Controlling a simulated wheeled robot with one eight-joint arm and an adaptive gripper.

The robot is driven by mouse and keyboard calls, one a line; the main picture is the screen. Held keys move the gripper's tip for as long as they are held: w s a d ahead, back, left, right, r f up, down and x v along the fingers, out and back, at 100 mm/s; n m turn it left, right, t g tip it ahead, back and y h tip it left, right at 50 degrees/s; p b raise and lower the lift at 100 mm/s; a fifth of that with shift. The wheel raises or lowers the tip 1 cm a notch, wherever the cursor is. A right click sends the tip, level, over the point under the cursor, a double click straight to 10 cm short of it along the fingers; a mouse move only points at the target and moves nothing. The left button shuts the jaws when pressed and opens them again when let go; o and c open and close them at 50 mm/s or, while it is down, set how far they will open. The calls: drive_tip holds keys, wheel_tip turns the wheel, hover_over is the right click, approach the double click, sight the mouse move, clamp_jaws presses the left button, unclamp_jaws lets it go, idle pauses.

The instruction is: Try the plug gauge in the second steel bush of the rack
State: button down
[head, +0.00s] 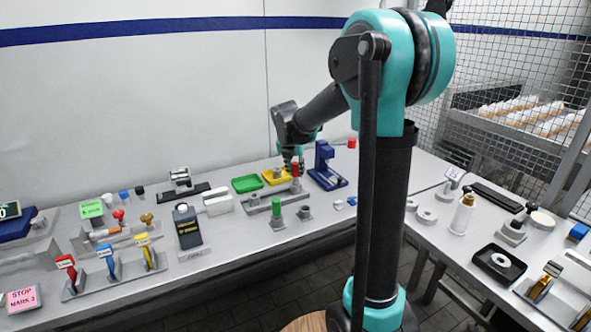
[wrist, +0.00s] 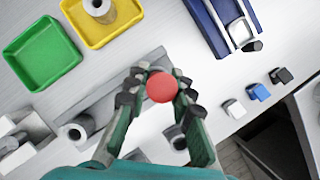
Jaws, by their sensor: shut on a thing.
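My gripper (head: 293,163) is shut on the plug gauge, whose red end (head: 295,171) points up; the red end also shows in the wrist view (wrist: 162,87). The gauge's lower part is hidden. The grey rack (wrist: 105,108) lies below and beside it on the bench. One steel bush (wrist: 75,133) shows at the rack's left end. In the head view another bush (head: 296,186) shows near the rack's right end, just below the red end. I cannot tell whether the gauge touches or enters it. A green cylinder (head: 276,210) stands before the rack's middle.
A loose bush (head: 305,213) stands in front of the rack. A green tray (wrist: 40,55) and a yellow tray (wrist: 80,22) holding a bush lie behind. A blue press-like device (head: 327,170) stands to the right. Small blocks (wrist: 258,91) lie near the front edge.

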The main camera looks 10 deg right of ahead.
drive_tip(key=shift+f, duration=0.9)
drive_tip(key=shift+r, duration=0.15)
idle(0.9)
drive_tip(key=shift+r, duration=0.35)
drive_tip(key=shift+r, duration=1.65)
drive_tip(key=shift+r, duration=2.35)
drive_tip(key=shift+r, duration=0.1)
